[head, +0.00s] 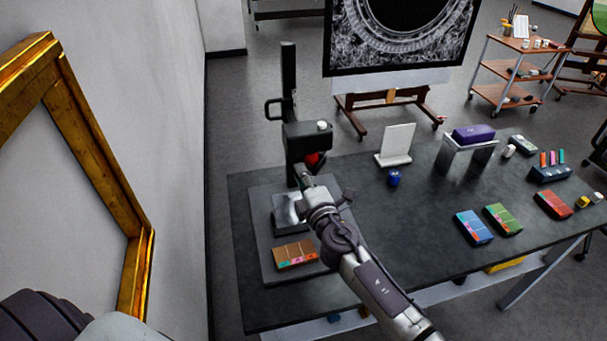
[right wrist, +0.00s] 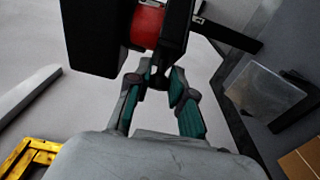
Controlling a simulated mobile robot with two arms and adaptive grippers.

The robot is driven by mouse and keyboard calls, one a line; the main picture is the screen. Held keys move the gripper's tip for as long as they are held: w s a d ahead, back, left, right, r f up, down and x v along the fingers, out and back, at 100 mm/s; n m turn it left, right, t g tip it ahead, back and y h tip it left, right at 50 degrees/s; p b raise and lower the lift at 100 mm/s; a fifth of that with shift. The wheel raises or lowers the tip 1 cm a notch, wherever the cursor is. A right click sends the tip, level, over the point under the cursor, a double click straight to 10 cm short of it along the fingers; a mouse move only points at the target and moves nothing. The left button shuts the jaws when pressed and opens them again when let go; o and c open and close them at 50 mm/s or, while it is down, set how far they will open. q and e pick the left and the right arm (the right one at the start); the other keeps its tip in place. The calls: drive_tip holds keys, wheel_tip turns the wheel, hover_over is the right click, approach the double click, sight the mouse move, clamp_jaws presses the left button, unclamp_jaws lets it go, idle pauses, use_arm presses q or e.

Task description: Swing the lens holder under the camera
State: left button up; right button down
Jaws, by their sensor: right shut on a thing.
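The camera (head: 307,140) is a black block on a tall black column (head: 289,85) at the left of the dark table. A red cylindrical part (head: 314,159) sits under it; it also shows in the right wrist view (right wrist: 147,25). My right gripper (head: 303,172) reaches in just below the camera. In the right wrist view its teal-padded fingers (right wrist: 160,78) are closed on a small dark piece of the lens holder (right wrist: 160,72), beside the black body. The rest of the lens holder is hard to make out. My left gripper is not in view.
A glassy plate (head: 288,212) and a brown sample block (head: 295,254) lie on the stand's grey base (head: 265,240). A blue jar (head: 394,178), white stand (head: 397,146) and several coloured boxes stand farther right. A gilt frame (head: 100,155) is by the left wall.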

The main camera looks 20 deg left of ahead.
drive_tip(key=shift+a+r, duration=0.1)
idle(0.3)
drive_tip(key=c, duration=1)
unclamp_jaws()
drive_tip(key=shift+w, duration=0.1)
drive_tip(key=v, duration=1.2)
drive_tip(key=shift+a, duration=0.1)
